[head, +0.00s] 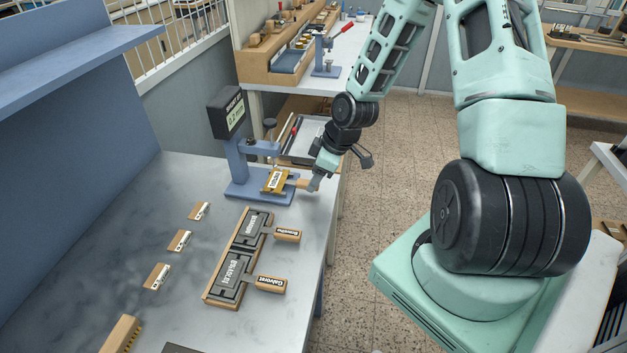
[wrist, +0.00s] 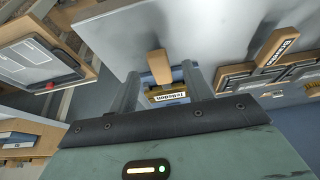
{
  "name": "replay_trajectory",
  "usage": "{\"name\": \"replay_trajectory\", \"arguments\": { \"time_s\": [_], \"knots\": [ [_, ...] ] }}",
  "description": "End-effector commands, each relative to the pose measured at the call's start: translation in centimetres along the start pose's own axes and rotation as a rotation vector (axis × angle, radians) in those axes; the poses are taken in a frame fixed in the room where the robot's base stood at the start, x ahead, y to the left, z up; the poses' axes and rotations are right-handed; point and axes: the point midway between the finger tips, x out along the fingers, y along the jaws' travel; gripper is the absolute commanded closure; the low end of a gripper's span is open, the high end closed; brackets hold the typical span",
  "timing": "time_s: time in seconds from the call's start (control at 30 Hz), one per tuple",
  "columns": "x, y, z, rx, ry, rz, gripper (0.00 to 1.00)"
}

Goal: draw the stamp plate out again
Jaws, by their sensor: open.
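The stamp plate (head: 275,180) is yellow with a white name label and a wooden handle. It sits in the blue press (head: 236,160), under the press head, with its handle pointing right toward the table edge. My gripper (head: 314,184) is at the handle end, with its jaws open. In the wrist view the wooden handle (wrist: 158,66) lies between the two fingers of my gripper (wrist: 160,76). Gaps show on both sides of the handle. The labelled plate (wrist: 168,96) shows partly behind the gripper body, which hides its lower part.
A wooden rack (head: 209,298) holds two dark plates with labelled wooden handles, nearer on the table. Several small labelled wooden pieces (head: 180,240) lie to its left. The press carries a display box (head: 226,110). Floor (head: 372,240) is clear right of the table edge.

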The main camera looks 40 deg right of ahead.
Motion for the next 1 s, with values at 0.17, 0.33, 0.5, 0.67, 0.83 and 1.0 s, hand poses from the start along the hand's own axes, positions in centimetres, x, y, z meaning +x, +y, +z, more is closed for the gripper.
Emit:
{"name": "replay_trajectory", "arguments": {
  "time_s": [0.17,0.33,0.5,0.67,0.83,1.0],
  "knots": [
    [1.6,-0.1,0.0,-0.001,0.0,-0.001,0.51],
    [2.0,0.0,0.0,0.0,-0.001,0.001,0.51],
    [1.9,0.0,0.0,0.0,-0.001,0.001,0.51],
    [1.9,0.0,0.0,0.0,-0.001,0.001,0.9],
    [1.9,0.0,-0.1,-0.001,0.001,0.002,1.0],
    [2.1,0.0,-0.5,-0.003,0.001,0.002,1.0]
  ]
}}
